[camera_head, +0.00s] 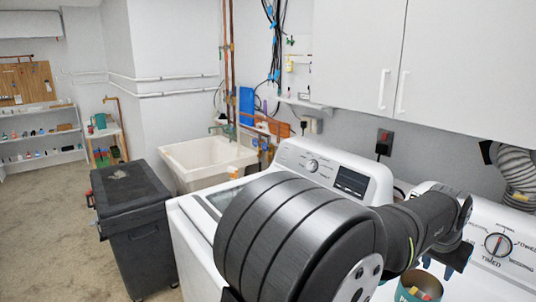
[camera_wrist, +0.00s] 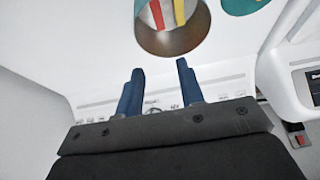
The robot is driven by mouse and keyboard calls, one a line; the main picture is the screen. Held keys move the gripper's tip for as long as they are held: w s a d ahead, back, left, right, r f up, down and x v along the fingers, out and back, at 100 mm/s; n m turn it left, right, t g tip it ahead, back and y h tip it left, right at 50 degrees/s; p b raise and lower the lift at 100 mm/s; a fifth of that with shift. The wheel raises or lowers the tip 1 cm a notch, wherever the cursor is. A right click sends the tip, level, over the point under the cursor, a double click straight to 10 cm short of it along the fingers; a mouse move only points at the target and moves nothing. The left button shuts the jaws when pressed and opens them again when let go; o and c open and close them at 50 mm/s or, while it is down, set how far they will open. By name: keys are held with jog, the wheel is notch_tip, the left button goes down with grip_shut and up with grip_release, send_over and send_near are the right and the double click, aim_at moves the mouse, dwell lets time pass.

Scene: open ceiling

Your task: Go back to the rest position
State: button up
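My gripper (camera_wrist: 160,68) shows in the wrist view with two dark blue fingers apart and nothing between them. In the head view my gripper (camera_head: 438,268) hangs over the washer and dryer at the right. A teal can (camera_head: 418,288) stands on the appliance top just below and left of it, partly cut off by the frame. In the wrist view the can's open mouth (camera_wrist: 170,42) lies beyond the fingertips, apart from them, with a red and a yellow strip inside.
A washing machine (camera_head: 322,163) and a dryer (camera_head: 510,228) stand against the wall under white cabinets (camera_head: 430,60). A white sink (camera_head: 205,160) and a dark bin (camera_head: 130,220) are to the left. A flexible duct (camera_head: 516,168) hangs at far right. The carpet at far left is clear.

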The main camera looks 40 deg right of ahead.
jog(key=s+a+r, duration=0.5)
jog(key=s+r, duration=0.1)
jog(key=s, duration=0.4)
jog(key=w+a+f, duration=0.4)
jog(key=w+a, duration=0.2)
jog(key=a, duration=0.2)
jog(key=w+a+f+n, duration=0.1)
jog(key=w+a+f, duration=0.4)
jog(key=w+a, duration=0.2)
jog(key=shift+a+f, duration=0.15)
jog(key=shift+a, duration=1.05)
